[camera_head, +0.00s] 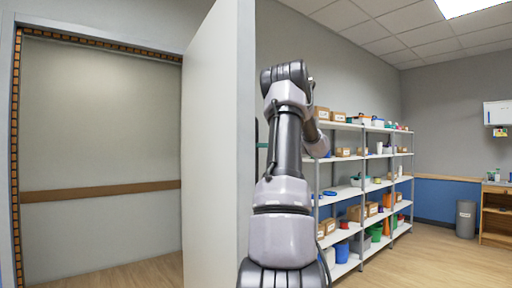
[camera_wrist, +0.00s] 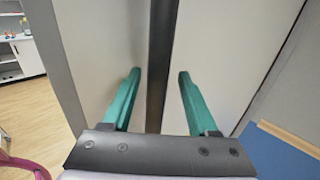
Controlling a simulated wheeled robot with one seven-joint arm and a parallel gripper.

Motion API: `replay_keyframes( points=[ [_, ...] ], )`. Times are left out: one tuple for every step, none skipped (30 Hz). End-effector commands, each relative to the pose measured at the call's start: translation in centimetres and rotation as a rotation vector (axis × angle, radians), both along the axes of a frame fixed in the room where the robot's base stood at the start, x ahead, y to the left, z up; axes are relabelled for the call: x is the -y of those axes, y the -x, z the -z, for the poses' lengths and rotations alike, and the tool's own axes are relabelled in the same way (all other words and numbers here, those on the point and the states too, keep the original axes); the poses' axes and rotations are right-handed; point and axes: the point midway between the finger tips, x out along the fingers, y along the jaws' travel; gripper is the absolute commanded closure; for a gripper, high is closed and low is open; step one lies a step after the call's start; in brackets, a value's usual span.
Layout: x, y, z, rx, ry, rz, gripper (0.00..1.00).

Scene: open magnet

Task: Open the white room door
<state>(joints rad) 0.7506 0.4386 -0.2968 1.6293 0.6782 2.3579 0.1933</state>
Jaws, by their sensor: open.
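The white room door (camera_head: 212,150) stands swung open in the head view, its near edge toward me, with the doorway (camera_head: 100,120) clear to its left. My arm is raised on the right side of the door and hides most of my gripper there. In the wrist view my gripper (camera_wrist: 158,77) is open, its two green fingers apart. A dark vertical strip (camera_wrist: 160,45) shows between the fingers, with pale panels on both sides. I cannot tell whether the strip is a handle or an edge, or whether the fingers touch it.
A white shelf unit (camera_head: 352,190) with boxes and bins stands to the right behind my arm. A grey bin (camera_head: 466,219) and a wooden cabinet (camera_head: 495,210) stand at the far right. The wooden floor (camera_head: 440,262) at the front right is clear.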

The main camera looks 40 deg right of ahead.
Motion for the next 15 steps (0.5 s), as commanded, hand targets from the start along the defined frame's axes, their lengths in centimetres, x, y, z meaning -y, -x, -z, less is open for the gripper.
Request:
replay_keyframes(
  points=[
    [0.1,0.1,0.0,0.000,0.000,0.001,0.41],
    [0.2,0.2,0.0,0.000,0.000,0.002,0.41],
    [0.4,0.3,0.0,0.001,-0.001,0.002,0.41],
    [0.6,0.5,0.0,0.000,0.000,0.002,0.41],
    [0.9,0.8,0.0,0.001,0.001,0.002,0.41],
    [1.3,1.2,0.0,0.001,0.001,0.004,0.41],
    [1.7,1.5,0.0,0.000,0.000,0.005,0.41],
    [2.1,1.9,0.0,0.000,0.000,0.005,0.41],
    [2.7,2.5,0.0,0.001,0.001,0.005,0.41],
    [3.2,2.9,0.0,0.001,0.000,0.005,0.41],
    [3.6,3.3,0.0,0.000,0.000,0.006,0.41],
    [4.3,3.9,0.0,0.001,-0.001,0.006,0.41],
    [4.7,4.3,0.0,0.001,0.001,0.004,0.41],
    [5.1,4.7,0.0,0.001,-0.001,0.005,0.41],
    [5.6,5.2,0.1,-0.001,-0.001,0.004,0.41]
  ],
)
